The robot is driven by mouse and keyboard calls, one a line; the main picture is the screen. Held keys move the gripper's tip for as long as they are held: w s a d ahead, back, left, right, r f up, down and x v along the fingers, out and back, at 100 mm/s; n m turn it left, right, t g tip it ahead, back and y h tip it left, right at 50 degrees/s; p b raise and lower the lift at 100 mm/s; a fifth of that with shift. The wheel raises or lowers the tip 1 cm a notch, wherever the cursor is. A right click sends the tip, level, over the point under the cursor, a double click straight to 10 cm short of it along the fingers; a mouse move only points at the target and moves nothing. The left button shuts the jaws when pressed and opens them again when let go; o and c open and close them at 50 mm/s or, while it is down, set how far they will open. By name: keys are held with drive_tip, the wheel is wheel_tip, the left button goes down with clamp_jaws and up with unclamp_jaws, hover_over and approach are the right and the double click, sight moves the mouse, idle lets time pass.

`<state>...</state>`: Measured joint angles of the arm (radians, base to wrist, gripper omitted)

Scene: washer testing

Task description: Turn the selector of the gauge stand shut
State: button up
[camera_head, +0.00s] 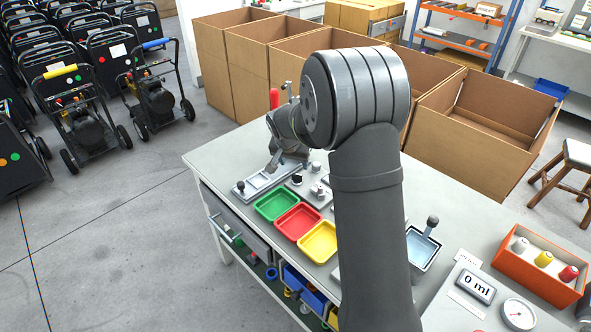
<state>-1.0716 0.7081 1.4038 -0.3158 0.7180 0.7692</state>
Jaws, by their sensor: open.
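A round white gauge dial (518,313) lies at the bottom right of the bench, partly cut by the frame edge. I cannot tell for certain which part is the gauge stand's selector. A grey plate with small knobs and fittings (317,190) sits behind the coloured trays, partly hidden by my arm. My gripper (274,165) is open at the far left of the bench, over or near a shallow grey tray (262,183) with a dark-knobbed lever (240,186). The fingertips are small, and I cannot tell whether they touch anything.
Green (276,206), red (298,222) and yellow trays (318,242) line the bench. A red upright handle (274,98) shows behind my wrist. Cardboard boxes (480,135) stand behind.

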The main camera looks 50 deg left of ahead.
sight(298, 175)
drive_tip(key=v, duration=0.8)
drive_tip(key=shift+s+r, duration=0.15)
drive_tip(key=shift+r, duration=0.15)
drive_tip(key=shift+f, duration=0.1)
drive_tip(key=x, duration=1.7)
drive_tip(key=shift+f, duration=0.1)
drive_tip(key=v, duration=1.7)
drive_tip(key=x, duration=1.7)
drive_tip(key=shift+w+f, duration=0.1)
drive_tip(key=shift+w, duration=0.15)
drive_tip(key=shift+n+y, duration=0.4)
drive_tip(key=shift+n, duration=0.7)
drive_tip(key=shift+w+d+n+g+y, duration=0.15)
drive_tip(key=shift+n+g, duration=0.25)
drive_tip(key=shift+n, duration=0.6)
drive_tip(key=shift+s+n+g+y, duration=0.1)
drive_tip(key=shift+n+g+y, duration=0.25)
drive_tip(key=shift+n, duration=0.65)
drive_tip(key=shift+w+n+g+y, duration=0.15)
drive_tip(key=shift+n+g, duration=0.45)
drive_tip(key=shift+n, duration=0.85)
drive_tip(key=shift+n+g+y, duration=0.15)
drive_tip(key=shift+n+g, duration=0.4)
drive_tip(key=shift+n, duration=0.9)
